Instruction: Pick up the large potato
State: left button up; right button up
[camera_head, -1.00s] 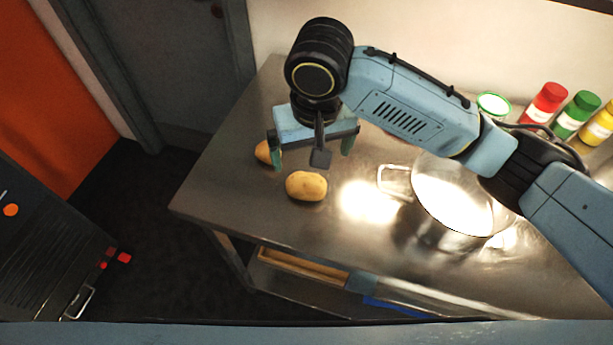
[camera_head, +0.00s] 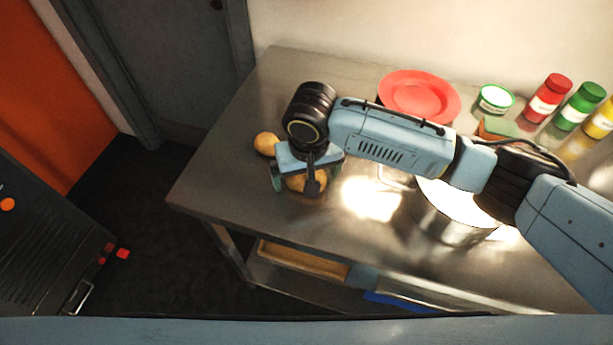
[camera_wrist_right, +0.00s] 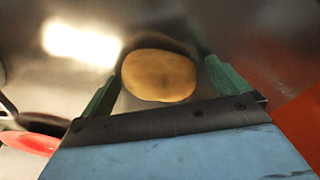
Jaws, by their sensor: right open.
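The large potato (camera_head: 296,184) lies on the steel table, partly hidden beneath my right gripper (camera_head: 306,181) in the head view. In the right wrist view, the potato (camera_wrist_right: 158,76) sits between the two green fingertips, with a gap on each side. My right gripper is open and empty, straddling the potato from above. A second, smaller-looking potato (camera_head: 266,143) lies a little behind and to the left. My left gripper is not in view.
A steel pot (camera_head: 455,222) stands right of the gripper, under my forearm. A red plate (camera_head: 420,95), a white-green tub (camera_head: 495,99), a sponge (camera_head: 497,128) and red (camera_head: 549,97), green (camera_head: 579,106) and yellow bottles are farther back. The table's left front is clear.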

jog(key=c, duration=1.1)
jog(key=shift+r, duration=0.25)
notch_tip(320, 180, up, 9)
jog(key=shift+f+p, duration=0.2)
jog(key=shift+p, duration=0.4)
jog(key=shift+d+r+p, duration=0.3)
jog(key=shift+r+p, duration=0.3)
jog(key=shift+r, duration=0.2)
jog(key=d+r+p, duration=0.1)
jog(key=d+p, duration=0.3)
jog(key=p, duration=0.1)
jog(key=s+d+r+p, duration=0.1)
jog(key=d+r+p, duration=0.1)
jog(key=d+p, duration=0.2)
jog(key=s+d+r+p, duration=0.1)
jog(key=d+r+p, duration=0.1)
jog(key=d+p, duration=0.2)
jog(key=shift+s+d+r+p, duration=0.25)
jog(key=shift+d+p, duration=0.15)
jog(key=shift+p, duration=0.65)
jog(key=shift+c, duration=0.2)
jog(key=s+d+f, duration=0.1)
jog(key=s+d, duration=0.2)
jog(key=d, duration=1.6)
jog(key=shift+s+d+f, duration=0.2)
jog(key=shift+d+f, duration=0.1)
jog(key=shift+d, duration=0.1)
